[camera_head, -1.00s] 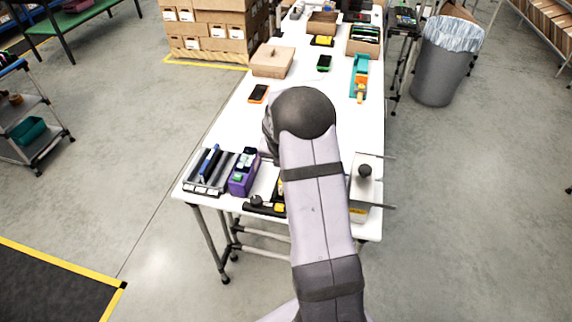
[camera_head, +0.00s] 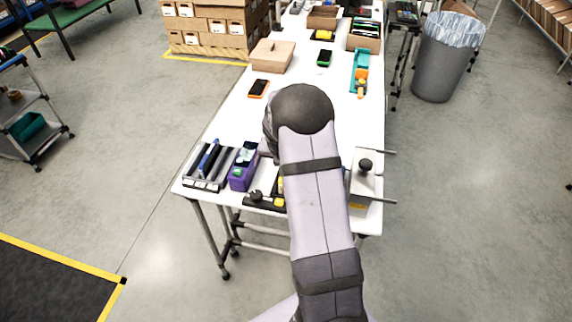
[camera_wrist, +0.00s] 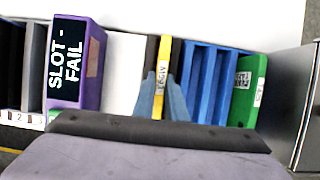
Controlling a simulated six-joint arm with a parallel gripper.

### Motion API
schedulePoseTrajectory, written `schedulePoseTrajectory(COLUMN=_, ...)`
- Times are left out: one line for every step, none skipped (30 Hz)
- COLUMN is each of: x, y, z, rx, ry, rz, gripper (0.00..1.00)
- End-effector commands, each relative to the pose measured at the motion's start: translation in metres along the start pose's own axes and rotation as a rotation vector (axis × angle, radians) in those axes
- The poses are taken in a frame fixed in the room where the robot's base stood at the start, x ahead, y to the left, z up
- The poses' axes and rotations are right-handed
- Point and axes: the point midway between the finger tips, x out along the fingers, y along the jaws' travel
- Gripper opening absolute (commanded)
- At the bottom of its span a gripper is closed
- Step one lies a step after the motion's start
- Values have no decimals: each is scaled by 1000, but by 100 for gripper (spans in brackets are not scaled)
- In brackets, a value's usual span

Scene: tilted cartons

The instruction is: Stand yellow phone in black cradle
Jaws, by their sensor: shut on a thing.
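In the wrist view the yellow phone (camera_wrist: 164,55) is seen edge-on, upright, with a dark face on its left and a small white label on its edge. The blue-grey fingers of my gripper (camera_wrist: 163,88) are shut on it, one on each side. A black piece with a knob and a yellow part (camera_head: 258,199) lies at the table's front edge, partly behind my arm. I cannot tell whether it is the black cradle. Whether the phone's lower end touches anything is hidden.
A purple "SLOT - FAIL" bin (camera_wrist: 95,75) stands left of the phone. A blue slotted rack (camera_wrist: 205,75) and a green item (camera_wrist: 250,88) are close on its right. A grey box (camera_wrist: 307,105) is farther right. A dark slotted rack (camera_head: 207,168) stands at the table's left corner.

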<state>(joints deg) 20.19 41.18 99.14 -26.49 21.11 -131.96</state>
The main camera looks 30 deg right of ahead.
Motion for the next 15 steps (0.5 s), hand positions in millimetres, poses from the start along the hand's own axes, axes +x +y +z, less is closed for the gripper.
schedulePoseTrajectory(x=0, y=0, z=1, rx=0, ry=-1, rz=1, gripper=0)
schedulePoseTrajectory(x=0, y=0, z=1, rx=0, ry=-1, rz=1, gripper=0)
schedulePoseTrajectory(x=0, y=0, z=1, rx=0, ry=-1, rz=1, gripper=0)
schedulePoseTrajectory(x=0, y=0, z=1, rx=0, ry=-1, rz=1, gripper=0)
schedulePoseTrajectory(x=0, y=0, z=0, rx=0, ry=-1, rz=1, gripper=0)
schedulePoseTrajectory(x=0, y=0, z=0, rx=0, ry=-1, rz=1, gripper=0)
schedulePoseTrajectory(x=0, y=0, z=0, rx=0, ry=-1, rz=1, gripper=0)
schedulePoseTrajectory(x=0, y=0, z=0, rx=0, ry=-1, rz=1, gripper=0)
schedulePoseTrajectory(x=1, y=0, z=0, rx=0, ry=-1, rz=0, gripper=0)
schedulePoseTrajectory(x=1, y=0, z=0, rx=0, ry=-1, rz=0, gripper=0)
schedulePoseTrajectory(x=1, y=0, z=0, rx=0, ry=-1, rz=0, gripper=0)
schedulePoseTrajectory(x=2, y=0, z=0, rx=0, ry=-1, rz=0, gripper=0)
schedulePoseTrajectory(x=2, y=0, z=0, rx=0, ry=-1, rz=0, gripper=0)
schedulePoseTrajectory(x=2, y=0, z=0, rx=0, ry=-1, rz=0, gripper=0)
schedulePoseTrajectory(x=3, y=0, z=-1, rx=0, ry=-1, rz=0, gripper=0)
